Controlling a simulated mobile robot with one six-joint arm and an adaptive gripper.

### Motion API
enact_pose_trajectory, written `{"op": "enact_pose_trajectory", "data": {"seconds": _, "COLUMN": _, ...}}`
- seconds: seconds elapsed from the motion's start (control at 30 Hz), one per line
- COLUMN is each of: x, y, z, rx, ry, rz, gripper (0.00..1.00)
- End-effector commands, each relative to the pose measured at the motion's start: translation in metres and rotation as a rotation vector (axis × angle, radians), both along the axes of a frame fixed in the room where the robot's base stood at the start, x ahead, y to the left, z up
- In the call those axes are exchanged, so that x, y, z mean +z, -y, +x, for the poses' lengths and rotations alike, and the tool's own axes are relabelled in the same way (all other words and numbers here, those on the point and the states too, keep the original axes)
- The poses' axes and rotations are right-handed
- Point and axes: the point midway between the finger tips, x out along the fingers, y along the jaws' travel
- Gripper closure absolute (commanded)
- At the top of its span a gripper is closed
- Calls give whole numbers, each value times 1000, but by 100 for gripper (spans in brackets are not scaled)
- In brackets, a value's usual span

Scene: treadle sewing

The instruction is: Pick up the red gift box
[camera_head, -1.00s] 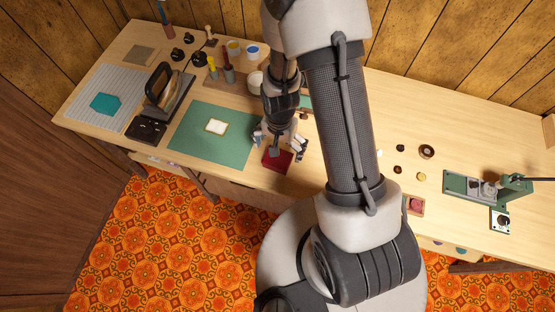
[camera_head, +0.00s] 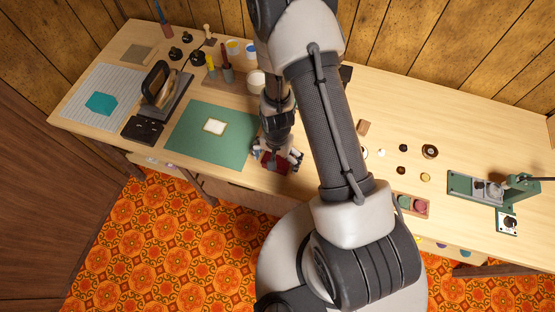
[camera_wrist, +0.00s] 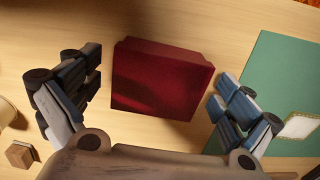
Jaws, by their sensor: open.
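The red gift box (camera_wrist: 160,82) lies on the wooden table between the two spread fingers of my gripper (camera_wrist: 160,95) in the wrist view. Bare table shows between the box and the left finger; the right finger is close beside the box, and I cannot tell whether it touches. My gripper is open. In the head view my gripper (camera_head: 277,162) is down over the box (camera_head: 272,162), and the fingers hide part of it. The box sits close to the table's front edge, just right of the green mat.
The green mat (camera_head: 190,137) with a cream framed card (camera_head: 215,127) lies left of the box. An iron (camera_head: 160,88) stands farther left. Brushes and pots stand behind. A tray (camera_head: 414,204) of colored round pieces and a green machine (camera_head: 480,187) are to the right.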

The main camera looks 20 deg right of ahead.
Motion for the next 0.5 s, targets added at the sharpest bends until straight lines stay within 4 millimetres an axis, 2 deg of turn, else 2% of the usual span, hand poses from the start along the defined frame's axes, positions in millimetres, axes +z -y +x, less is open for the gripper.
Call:
{"op": "enact_pose_trajectory", "data": {"seconds": 0.07, "x": 0, "y": 0, "z": 0, "rx": 0, "ry": 0, "rz": 0, "gripper": 6}}
{"op": "enact_pose_trajectory", "data": {"seconds": 0.5, "x": 0, "y": 0, "z": 0, "rx": 0, "ry": -1, "rz": 0, "gripper": 35}}
